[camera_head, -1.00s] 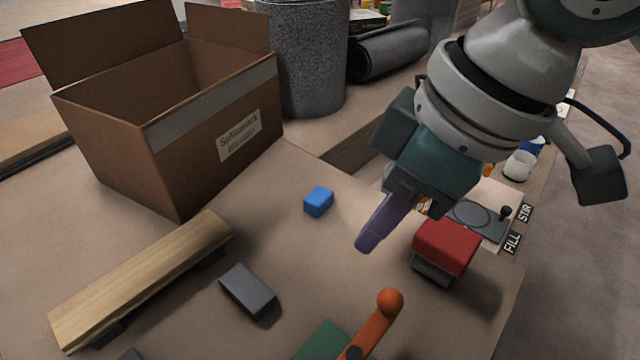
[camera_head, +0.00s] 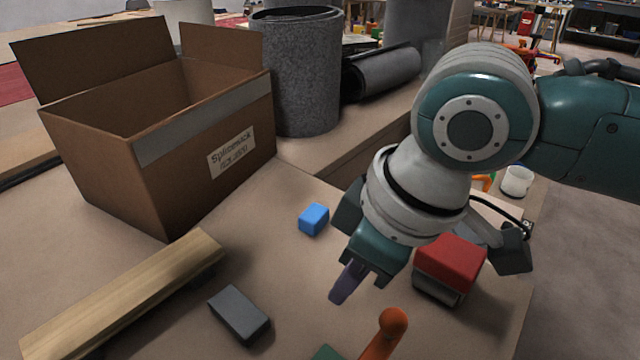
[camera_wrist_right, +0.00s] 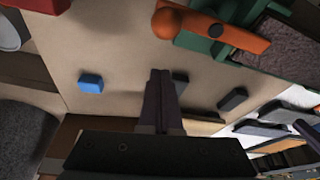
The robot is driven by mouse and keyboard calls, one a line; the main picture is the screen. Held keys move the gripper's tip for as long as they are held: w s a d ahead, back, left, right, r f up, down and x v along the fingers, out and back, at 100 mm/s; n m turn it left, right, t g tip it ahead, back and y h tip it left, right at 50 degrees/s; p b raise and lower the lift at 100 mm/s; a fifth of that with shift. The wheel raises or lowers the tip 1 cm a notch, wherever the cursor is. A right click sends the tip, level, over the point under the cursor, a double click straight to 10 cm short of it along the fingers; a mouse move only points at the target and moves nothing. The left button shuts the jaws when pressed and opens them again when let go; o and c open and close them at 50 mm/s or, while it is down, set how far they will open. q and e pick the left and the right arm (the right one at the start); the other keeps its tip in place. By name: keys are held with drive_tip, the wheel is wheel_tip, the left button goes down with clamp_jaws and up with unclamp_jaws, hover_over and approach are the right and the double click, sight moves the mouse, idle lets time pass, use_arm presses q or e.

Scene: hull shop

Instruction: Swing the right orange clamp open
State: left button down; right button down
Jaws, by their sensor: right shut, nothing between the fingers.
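The orange clamp (camera_head: 387,335) shows at the bottom of the head view as a handle with a round knob. The rest of it is cut off by the picture's lower edge. In the right wrist view the orange clamp handle (camera_wrist_right: 215,30) lies across a green base (camera_wrist_right: 202,45) at the top. My right gripper (camera_head: 338,297) is shut and empty above the table, up and left of the knob in the head view. In the wrist view its fingers (camera_wrist_right: 160,75) are together and apart from the handle. My left gripper is not in view.
A red-topped block (camera_head: 450,262) stands just right of my right gripper. A blue block (camera_head: 314,219), a dark grey block (camera_head: 239,314) and a wooden plank (camera_head: 125,295) lie to the left. An open cardboard box (camera_head: 165,180) stands behind them.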

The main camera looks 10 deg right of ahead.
drive_tip(key=shift+x, duration=1.1)
drive_tip(key=s+d, duration=0.1)
drive_tip(key=s+d+r+p, duration=0.1)
drive_tip(key=d, duration=0.1)
drive_tip(key=shift+s, duration=0.35)
drive_tip(key=shift+s+d+r+m+p, duration=0.1)
drive_tip(key=shift+d+m+p, duration=0.1)
drive_tip(key=shift+m+p, duration=0.35)
